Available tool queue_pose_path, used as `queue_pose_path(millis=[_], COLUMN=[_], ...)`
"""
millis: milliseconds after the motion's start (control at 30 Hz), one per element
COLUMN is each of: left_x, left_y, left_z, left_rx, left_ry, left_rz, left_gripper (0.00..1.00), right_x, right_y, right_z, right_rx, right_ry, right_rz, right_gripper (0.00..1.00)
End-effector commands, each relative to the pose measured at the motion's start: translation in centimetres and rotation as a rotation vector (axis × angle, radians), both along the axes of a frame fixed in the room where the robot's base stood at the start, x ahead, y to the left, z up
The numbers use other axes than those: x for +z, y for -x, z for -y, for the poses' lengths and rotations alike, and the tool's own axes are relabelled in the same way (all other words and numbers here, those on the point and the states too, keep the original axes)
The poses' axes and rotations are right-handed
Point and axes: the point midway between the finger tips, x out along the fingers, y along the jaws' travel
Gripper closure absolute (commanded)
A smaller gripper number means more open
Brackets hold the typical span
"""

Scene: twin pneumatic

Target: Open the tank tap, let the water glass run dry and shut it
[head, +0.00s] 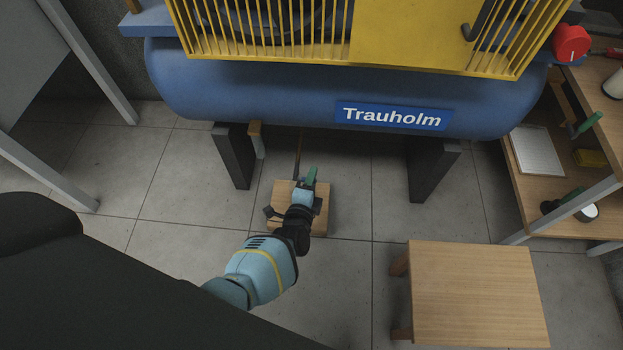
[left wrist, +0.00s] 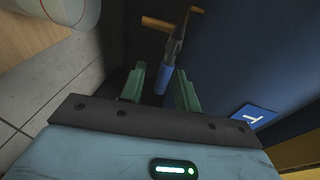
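The blue tank (head: 270,97), labelled Trauholm, spans the upper part of the head view. My left gripper (head: 308,180) is low in front of it, above a small wooden block or stool (head: 283,191). In the left wrist view the gripper's green fingers (left wrist: 160,88) are apart. A slim metal part with a blue sleeved end (left wrist: 163,79), perhaps the tap lever, shows between or just beyond the fingertips; I cannot tell whether they touch it. A pale, rounded vessel (left wrist: 72,8) with a red line, perhaps the water glass, is cut off at the upper left. My right gripper is out of view.
Dark tank legs (head: 234,157) and (head: 433,168) stand either side of the left gripper. A wooden stool (head: 475,295) stands at the lower right. A wooden shelf (head: 540,190) with several items is at the right. Tiled floor lies open at the left.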

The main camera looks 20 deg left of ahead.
Motion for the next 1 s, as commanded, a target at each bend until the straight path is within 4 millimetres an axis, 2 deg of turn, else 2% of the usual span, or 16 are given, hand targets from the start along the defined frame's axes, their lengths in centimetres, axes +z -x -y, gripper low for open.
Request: queue_pose_path(millis=[333,733,1000], left_x=[0.2,1.6,1.6], left_y=[0.5,6.1,7.6], left_z=[0.0,0.7,0.9], left_rx=[0.001,0.001,0.0], left_ry=[0.0,0.001,0.001], left_rz=[0.001,0.002,0.002], left_gripper=[0.68,0.68,0.68], right_x=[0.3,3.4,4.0], right_y=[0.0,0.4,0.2], right_z=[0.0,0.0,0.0], right_rx=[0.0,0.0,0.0], right_ry=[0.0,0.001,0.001], right_rz=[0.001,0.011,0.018], right_gripper=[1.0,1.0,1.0])
